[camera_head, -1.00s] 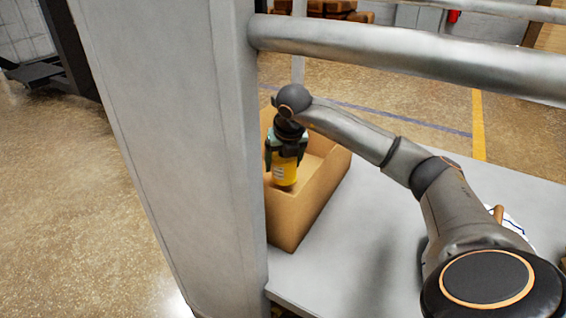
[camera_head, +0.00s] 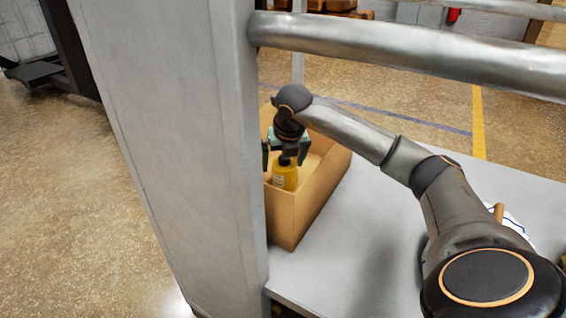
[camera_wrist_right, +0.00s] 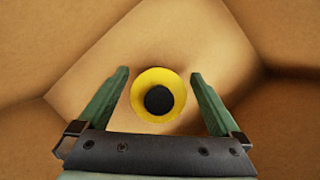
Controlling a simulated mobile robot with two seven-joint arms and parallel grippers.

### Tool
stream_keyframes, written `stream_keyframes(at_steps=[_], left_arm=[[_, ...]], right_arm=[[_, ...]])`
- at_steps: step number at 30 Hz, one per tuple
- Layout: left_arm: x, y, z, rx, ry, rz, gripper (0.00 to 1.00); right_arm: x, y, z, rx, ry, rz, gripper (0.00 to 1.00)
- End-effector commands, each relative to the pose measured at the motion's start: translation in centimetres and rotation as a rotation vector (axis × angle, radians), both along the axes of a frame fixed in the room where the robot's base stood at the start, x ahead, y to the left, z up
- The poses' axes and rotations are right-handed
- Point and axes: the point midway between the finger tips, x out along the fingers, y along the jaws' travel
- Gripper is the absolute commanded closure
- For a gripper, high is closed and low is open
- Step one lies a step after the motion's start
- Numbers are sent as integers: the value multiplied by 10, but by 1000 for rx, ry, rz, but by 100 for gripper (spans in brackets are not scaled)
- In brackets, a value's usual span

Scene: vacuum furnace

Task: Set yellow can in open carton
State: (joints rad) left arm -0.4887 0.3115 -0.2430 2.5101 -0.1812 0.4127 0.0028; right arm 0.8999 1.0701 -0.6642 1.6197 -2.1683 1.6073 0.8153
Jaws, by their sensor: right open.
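The yellow can (camera_head: 285,178) stands inside the open carton (camera_head: 309,205), a brown box on the grey table. In the right wrist view the can (camera_wrist_right: 141,99) is seen from above, with a dark round top, and the carton walls (camera_wrist_right: 62,40) surround it. My right gripper (camera_head: 285,158) is over the can inside the carton. Its green fingers are open, one on each side of the can, with gaps showing between them and the can. The left gripper is not in view.
A grey post (camera_head: 175,150) hides the carton's left part. A metal rail (camera_head: 400,50) crosses above the table. The grey table top (camera_head: 345,270) is clear in front. A white cloth-like item with a wooden handle (camera_head: 498,212) lies partly behind my arm.

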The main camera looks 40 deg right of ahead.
Motion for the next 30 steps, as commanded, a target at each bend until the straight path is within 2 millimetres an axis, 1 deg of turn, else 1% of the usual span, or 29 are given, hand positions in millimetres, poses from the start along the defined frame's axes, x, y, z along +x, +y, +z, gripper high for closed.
stream_keyframes(at_steps=[1, 5, 9, 15, 18, 21, 30], left_arm=[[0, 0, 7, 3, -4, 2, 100], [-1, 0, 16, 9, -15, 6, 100], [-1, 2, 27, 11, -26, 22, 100], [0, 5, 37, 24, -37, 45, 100], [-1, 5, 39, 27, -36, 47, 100], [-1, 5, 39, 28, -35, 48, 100], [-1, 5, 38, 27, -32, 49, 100]], right_arm=[[0, 0, 12, 1, -3, 1, 0], [-9, 6, 37, -1, -5, 3, 0], [-20, 12, 67, 0, -6, 2, 0], [-33, 19, 100, 0, -4, 1, 0], [-37, 21, 110, 1, -3, 1, 0], [-39, 22, 115, 1, -3, 1, 0], [-40, 22, 116, 0, -1, 0, 0]])
